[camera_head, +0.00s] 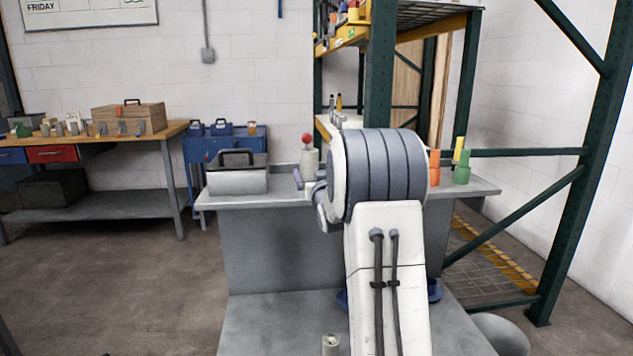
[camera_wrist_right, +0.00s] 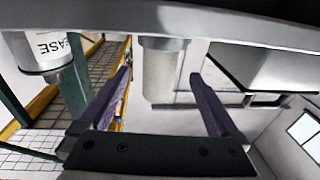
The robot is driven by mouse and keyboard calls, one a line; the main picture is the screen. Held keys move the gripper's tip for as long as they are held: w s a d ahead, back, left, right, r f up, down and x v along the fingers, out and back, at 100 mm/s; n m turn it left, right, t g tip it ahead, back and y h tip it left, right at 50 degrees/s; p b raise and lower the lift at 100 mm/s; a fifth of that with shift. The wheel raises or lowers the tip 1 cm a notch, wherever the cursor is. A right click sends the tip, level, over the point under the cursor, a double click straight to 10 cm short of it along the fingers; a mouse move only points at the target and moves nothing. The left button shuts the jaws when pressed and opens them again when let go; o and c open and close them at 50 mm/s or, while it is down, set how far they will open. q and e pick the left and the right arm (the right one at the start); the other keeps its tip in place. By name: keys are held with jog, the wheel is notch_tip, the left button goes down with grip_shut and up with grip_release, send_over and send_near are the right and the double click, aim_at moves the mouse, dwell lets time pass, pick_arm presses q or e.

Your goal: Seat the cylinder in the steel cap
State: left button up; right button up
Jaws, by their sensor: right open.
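My right gripper (camera_head: 308,184) is open at the worktop's back edge, partly hidden by my own arm. In the right wrist view its two dark fingers (camera_wrist_right: 161,78) stand apart. A pale grey cylinder (camera_wrist_right: 163,75) shows in the gap between them, with a darker grey band at its upper end in that picture. I see no finger touching it. In the head view a pale cylindrical part (camera_head: 310,187) shows between the fingers. I cannot make out the steel cap for certain. My left gripper is out of view.
The grey worktop (camera_head: 262,201) carries a grey metal box (camera_head: 237,182) at left and a green piece (camera_head: 462,170) at right. A grey post with a red ball (camera_head: 308,140) stands behind the gripper. A small cylindrical part (camera_head: 331,345) shows at the bottom. A lettered canister (camera_wrist_right: 40,50) shows in the wrist view.

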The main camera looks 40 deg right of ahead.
jog(key=v, duration=0.5)
jog(key=shift+s+a, duration=0.1)
jog(key=shift+s, duration=0.05)
dwell(0.3)
jog(key=w+a+f+n+g+y, duration=0.1)
jog(key=a+f+y, duration=0.15)
jog(key=a, duration=0.55)
jog(key=w+a+f+n+g+y, duration=0.1)
jog(key=a+f+y, duration=0.15)
jog(key=a, duration=0.45)
jog(key=s+a+f+n+g+y, duration=0.2)
jog(key=s+a+f, duration=0.15)
jog(key=a, duration=0.45)
jog(key=s+a+f+n+g+y, duration=0.2)
jog(key=s+a+f+g, duration=0.15)
jog(key=a, duration=0.55)
jog(key=s+a+f+n+g+y, duration=0.1)
jog(key=s+a+f+n+g, duration=0.3)
jog(key=s+a, duration=0.8)
jog(key=s+f+n+g, duration=0.25)
jog(key=s+g, duration=0.25)
jog(key=s, duration=1.2)
notch_tip(320, 180, up, 20)
jog(key=p, duration=2.1)
jog(key=shift+s+d+r+h, duration=0.2)
jog(key=shift+s+d+h, duration=0.05)
jog(key=shift+s+h, duration=0.2)
